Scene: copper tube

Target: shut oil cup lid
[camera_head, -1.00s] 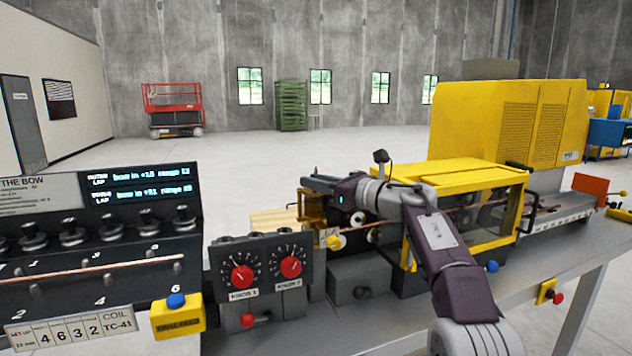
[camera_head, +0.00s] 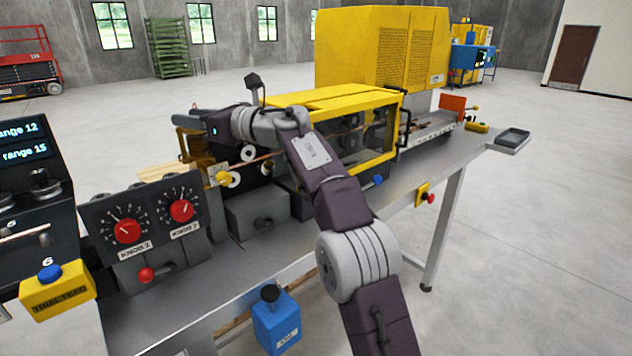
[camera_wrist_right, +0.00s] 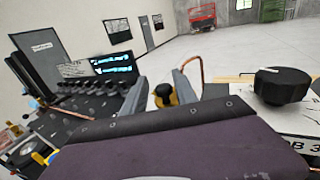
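My right arm reaches left across the machine bench in the head view, its right gripper (camera_head: 182,124) near the left end of the yellow-framed guard. In the right wrist view the two grey fingers (camera_wrist_right: 163,85) stand apart. A small brass-yellow piece with a black rounded top (camera_wrist_right: 164,93) shows between them. It may be the oil cup with its lid, but I cannot tell whether the lid is open or shut, or whether a finger touches it. I cannot make out the oil cup in the head view. My left gripper is in neither current view.
A large black knob (camera_wrist_right: 283,86) and a bent copper tube (camera_wrist_right: 190,70) are close by in the wrist view. The red-knob panel (camera_head: 150,230) stands at left, the yellow guard (camera_head: 335,98) behind my arm. A blue can (camera_head: 276,327) is at the bench's front.

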